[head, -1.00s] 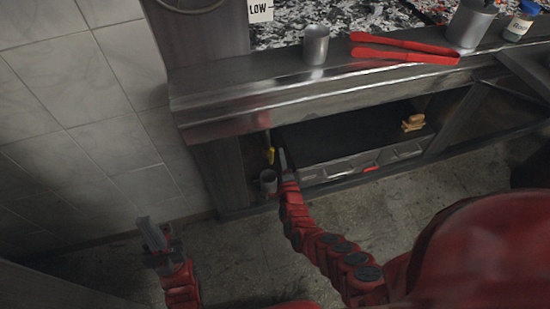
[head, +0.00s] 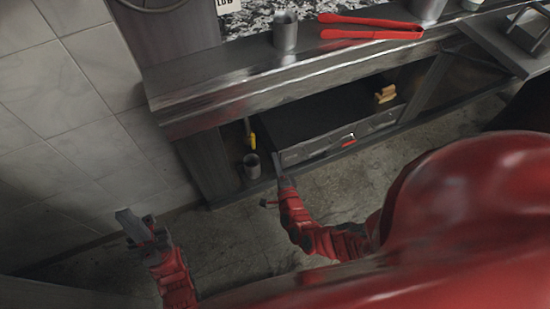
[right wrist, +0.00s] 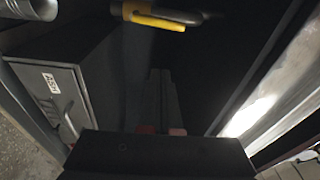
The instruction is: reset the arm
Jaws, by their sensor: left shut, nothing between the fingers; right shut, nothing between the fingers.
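My left gripper (head: 130,222) is in the lower left of the head view, pointing up and left, shut and empty, in front of the tiled wall. My right gripper (head: 278,168) is low in front of the open shelf under the counter, close to the left end of the drawer unit. It is shut with nothing in it; whether it touches the unit I cannot tell. In the right wrist view, its dark body fills the bottom and its fingers (right wrist: 162,100) are hard to make out.
A metal cup (head: 252,166) and yellow-handled tool (head: 251,138) are left of the drawer unit (head: 320,147) on the shelf. Another cup (head: 285,32) and red tongs (head: 370,27) are on the counter (head: 230,82). Open floor lies around my arms.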

